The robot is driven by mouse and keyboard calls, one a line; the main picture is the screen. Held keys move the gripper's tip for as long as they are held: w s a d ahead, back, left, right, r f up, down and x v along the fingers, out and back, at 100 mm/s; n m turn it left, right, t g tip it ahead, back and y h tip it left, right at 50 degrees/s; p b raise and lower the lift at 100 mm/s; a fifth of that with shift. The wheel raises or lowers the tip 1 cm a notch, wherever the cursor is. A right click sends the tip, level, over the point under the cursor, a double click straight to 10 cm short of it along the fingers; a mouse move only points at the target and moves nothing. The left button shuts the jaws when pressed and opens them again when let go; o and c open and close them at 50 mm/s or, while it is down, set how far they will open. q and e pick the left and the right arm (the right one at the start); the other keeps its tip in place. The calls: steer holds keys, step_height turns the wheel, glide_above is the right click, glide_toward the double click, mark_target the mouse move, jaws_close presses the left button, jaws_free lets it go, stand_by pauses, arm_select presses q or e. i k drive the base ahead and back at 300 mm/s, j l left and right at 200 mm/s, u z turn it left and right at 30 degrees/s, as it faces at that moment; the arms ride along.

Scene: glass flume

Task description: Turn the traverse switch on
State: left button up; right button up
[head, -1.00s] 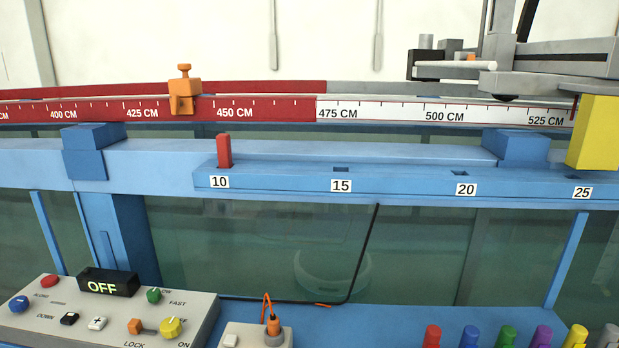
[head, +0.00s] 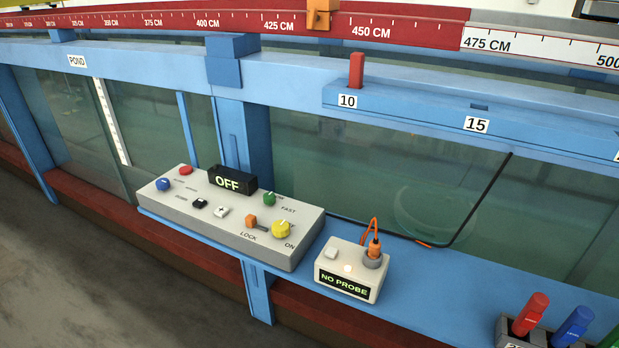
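A grey control panel (head: 290,258) sits on the blue shelf left of the picture's middle. Its black display (head: 232,181) reads OFF. A yellow knob (head: 281,229) is at the panel's right end, with the word ON printed just below it. An orange lever (head: 252,221) sits beside the yellow knob, above the word LOCK. A green knob (head: 269,199) is near FAST. A blue knob (head: 163,184), a red button (head: 186,171) and small black and white buttons are on the left part. No label reading "traverse" is legible. Neither of my grippers is in view.
A small box (head: 328,270) reading NO PROBE, with an orange plug and cable, stands just right of the panel. Coloured probes (head: 531,314) stand in a rack at lower right. The blue flume rail (head: 150,58) runs behind. Space in front of the panel is clear.

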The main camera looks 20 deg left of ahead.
mark_target(280, 228)
steer(key=u, duration=1.2)
